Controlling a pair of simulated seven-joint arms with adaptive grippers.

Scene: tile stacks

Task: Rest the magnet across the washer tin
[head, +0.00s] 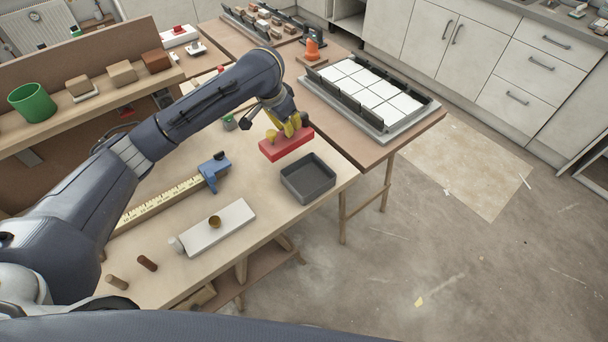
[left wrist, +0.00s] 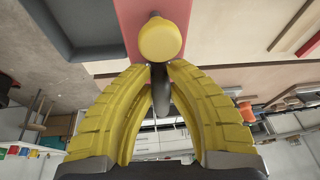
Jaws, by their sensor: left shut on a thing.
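The magnet is a red bar (head: 287,145) with a dark stem and a yellow knob (left wrist: 160,40). My left gripper (head: 289,127), with yellow ribbed fingers, is shut on its stem. In the head view the magnet shows just behind the washer tin, seemingly raised off the bench; its exact height is hard to tell. The washer tin (head: 308,190) is a dark grey, open, square tray near the bench's right edge. In the left wrist view the tin (left wrist: 90,53) is beside the red bar at upper left. My right gripper is not in view.
A blue-ended tape measure (head: 214,168) and a white block (head: 218,228) with a brass-coloured piece on it lie left of the tin. Beyond the bench, a table holds a tray of white tiles (head: 372,90). The bench edge is close to the tin's right.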

